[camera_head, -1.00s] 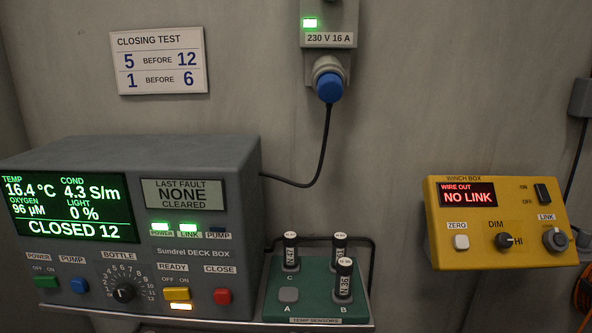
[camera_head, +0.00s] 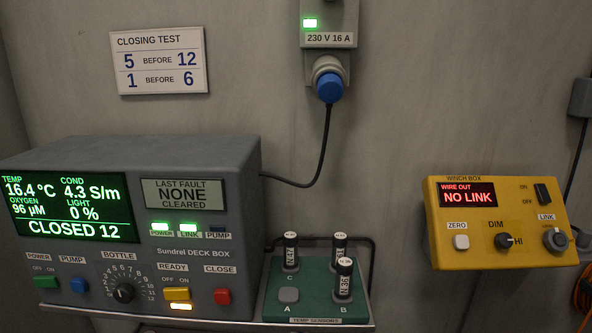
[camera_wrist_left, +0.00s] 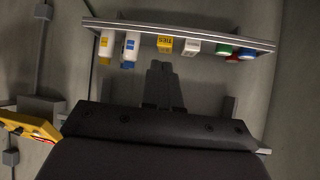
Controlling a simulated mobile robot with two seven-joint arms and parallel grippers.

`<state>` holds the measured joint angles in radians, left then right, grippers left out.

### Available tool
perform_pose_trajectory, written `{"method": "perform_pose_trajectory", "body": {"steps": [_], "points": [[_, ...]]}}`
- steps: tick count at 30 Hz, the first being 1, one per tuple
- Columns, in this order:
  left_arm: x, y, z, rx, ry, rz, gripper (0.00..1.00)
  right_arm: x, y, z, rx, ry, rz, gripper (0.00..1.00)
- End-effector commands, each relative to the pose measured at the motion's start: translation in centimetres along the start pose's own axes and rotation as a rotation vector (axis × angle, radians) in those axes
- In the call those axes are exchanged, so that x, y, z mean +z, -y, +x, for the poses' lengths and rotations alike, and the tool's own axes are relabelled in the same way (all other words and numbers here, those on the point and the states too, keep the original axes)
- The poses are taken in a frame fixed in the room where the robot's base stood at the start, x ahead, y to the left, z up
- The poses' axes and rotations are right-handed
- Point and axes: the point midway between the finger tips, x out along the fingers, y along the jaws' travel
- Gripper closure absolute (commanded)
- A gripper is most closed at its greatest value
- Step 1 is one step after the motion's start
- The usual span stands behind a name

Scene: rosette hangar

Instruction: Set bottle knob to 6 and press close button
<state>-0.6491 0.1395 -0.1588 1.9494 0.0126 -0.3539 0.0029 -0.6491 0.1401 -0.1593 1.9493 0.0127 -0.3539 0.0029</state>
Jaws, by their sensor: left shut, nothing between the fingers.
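The grey deck box (camera_head: 205,235) stands at the left of the head view. Its green screen (camera_head: 68,209) reads "CLOSED 12". The black bottle knob (camera_head: 124,293) sits inside a ring of numbers at the lower middle of its front; its exact setting is too small to tell. The red close button (camera_head: 222,296) is at its lower right. Between them is the yellow ready switch (camera_head: 177,294), with a lit amber lamp below it. My left gripper (camera_wrist_left: 163,70) shows only in the left wrist view, shut and empty, below a shelf. My right gripper is not in view.
A sign (camera_head: 160,61) reads "5 before 12, 1 before 6". A green temperature sensor rack (camera_head: 315,303) stands right of the deck box. A yellow winch box (camera_head: 497,222) is farther right. The wrist view shows a wall shelf (camera_wrist_left: 180,31) with several containers.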

Motion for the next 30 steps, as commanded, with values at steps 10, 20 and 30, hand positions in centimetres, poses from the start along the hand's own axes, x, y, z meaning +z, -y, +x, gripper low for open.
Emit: {"method": "perform_pose_trajectory", "body": {"steps": [10,20,30], "points": [[0.0,0.0,0.0,0.0,-0.001,0.0,1.0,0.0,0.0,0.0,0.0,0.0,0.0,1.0],[0.0,-0.1,0.0,0.002,0.0,0.001,1.0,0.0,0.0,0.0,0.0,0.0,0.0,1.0],[-6.2,-0.4,1.4,0.083,-0.217,-0.208,1.0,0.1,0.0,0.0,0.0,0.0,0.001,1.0]]}}
